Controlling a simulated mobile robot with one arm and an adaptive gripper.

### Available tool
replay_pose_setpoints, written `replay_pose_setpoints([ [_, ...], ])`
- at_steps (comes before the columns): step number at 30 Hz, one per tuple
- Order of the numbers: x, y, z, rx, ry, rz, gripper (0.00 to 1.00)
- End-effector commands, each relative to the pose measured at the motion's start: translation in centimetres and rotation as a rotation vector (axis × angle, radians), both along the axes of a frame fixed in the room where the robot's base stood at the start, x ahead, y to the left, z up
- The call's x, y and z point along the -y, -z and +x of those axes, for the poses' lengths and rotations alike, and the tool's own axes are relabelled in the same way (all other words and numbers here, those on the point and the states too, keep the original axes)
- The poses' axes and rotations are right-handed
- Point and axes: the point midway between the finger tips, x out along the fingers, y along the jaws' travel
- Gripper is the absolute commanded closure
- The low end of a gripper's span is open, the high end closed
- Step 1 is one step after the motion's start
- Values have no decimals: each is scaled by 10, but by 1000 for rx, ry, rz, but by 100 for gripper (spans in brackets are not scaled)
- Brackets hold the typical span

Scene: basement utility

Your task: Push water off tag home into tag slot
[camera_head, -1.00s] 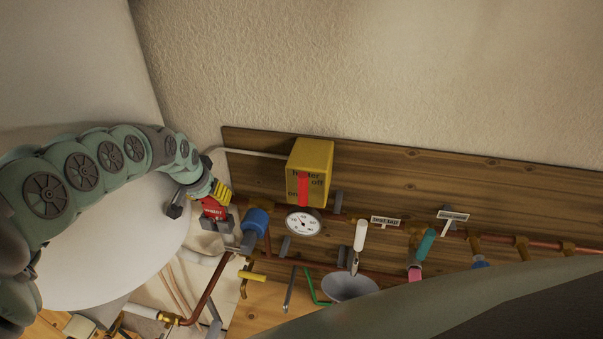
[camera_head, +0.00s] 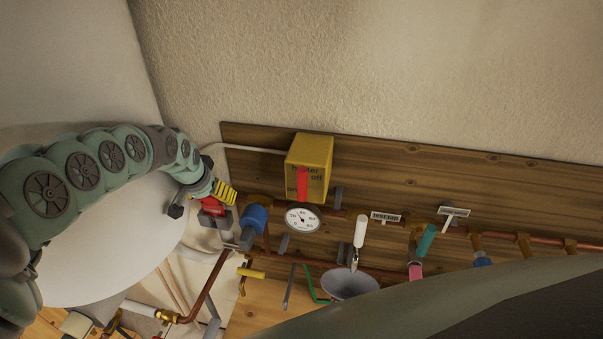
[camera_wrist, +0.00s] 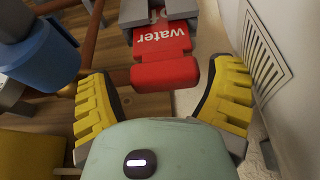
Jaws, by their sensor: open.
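The red tag marked "water" (camera_wrist: 164,44) lies ahead of my gripper in the wrist view, its narrow far end inside a grey slot (camera_wrist: 148,12) and its wide near end outside. In the head view the red tag (camera_head: 212,207) is partly hidden by my gripper. My gripper (camera_wrist: 164,80) is open, with one yellow finger on each side of the tag's near end. I see gaps between the fingers and the tag, and nothing is held. In the head view my gripper (camera_head: 225,192) is at the left end of the pipework.
A blue cylindrical fitting (camera_wrist: 38,55) is close on the left in the wrist view. A white wall with a vent grille (camera_wrist: 265,55) is close on the right. A yellow heater box (camera_head: 309,166) and a gauge (camera_head: 302,218) are on the wooden board.

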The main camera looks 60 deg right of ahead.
Motion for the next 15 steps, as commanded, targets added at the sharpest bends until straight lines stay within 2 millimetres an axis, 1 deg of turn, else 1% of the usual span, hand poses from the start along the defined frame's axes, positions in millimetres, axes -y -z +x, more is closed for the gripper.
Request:
replay_pose_setpoints([
  [1, -2, -2, 5, 10, -4, 1, 1],
  [5, -2, -8, 6, 11, -6, -1, 1],
  [8, -3, -18, 7, 11, -7, -1, 1],
  [11, -4, -32, 8, 14, -7, 3, 1],
  [15, -3, -55, 6, 13, -7, 1, 1],
])
